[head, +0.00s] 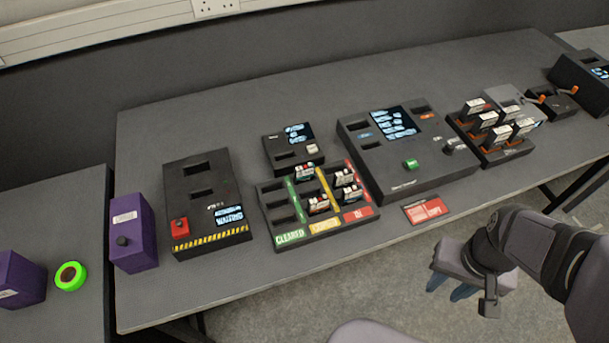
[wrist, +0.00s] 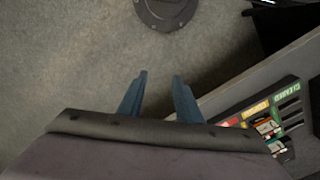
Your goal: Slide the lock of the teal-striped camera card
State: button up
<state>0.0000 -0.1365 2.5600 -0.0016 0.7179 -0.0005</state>
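Several small cards with white labels (head: 318,203) stand in the sorting tray (head: 284,241), in its yellow and red columns. The green CLEARED column looks empty. The cards are too small for me to tell which one has a teal stripe or how its lock is set. The tray also shows at the right edge of the wrist view (wrist: 246,113). My gripper (head: 455,291) is off the table's front edge, above the floor, to the right of the tray. In the wrist view its two blue fingers (wrist: 160,78) are apart with nothing between them.
A large black console (head: 440,170) with a screen and green button stands right of the tray. A rack (head: 493,158) with several labelled cards is beside it. A red sign (head: 425,210) lies near the front edge. A black wiping box (head: 205,240) and purple box (head: 133,250) stand left.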

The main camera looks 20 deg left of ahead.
jog(key=shift+c, duration=0.3)
jog(key=c, duration=0.5)
jog(key=shift+w+a+r, duration=0.1)
jog(key=shift+w+r, duration=0.1)
jog(key=shift+w, duration=0.05)
grip_shut()
jog(key=w+a+r+n+p, duration=0.2)
jog(key=w+a+r+p, duration=0.15)
jog(key=w+a, duration=0.5)
jog(key=w+a+r+n+p, duration=0.2)
jog(key=w+a+r+p, duration=0.15)
jog(key=w+a, duration=0.5)
jog(key=w+a+f+n+p, duration=0.1)
jog(key=w+a+n+p, duration=0.1)
jog(key=a, duration=0.9)
jog(key=w+a+f+n+p, duration=0.2)
jog(key=a+n+p, duration=0.1)
jog(key=a, duration=0.7)
jog(key=shift+a+p, duration=0.4)
jog(key=shift+p, duration=0.35)
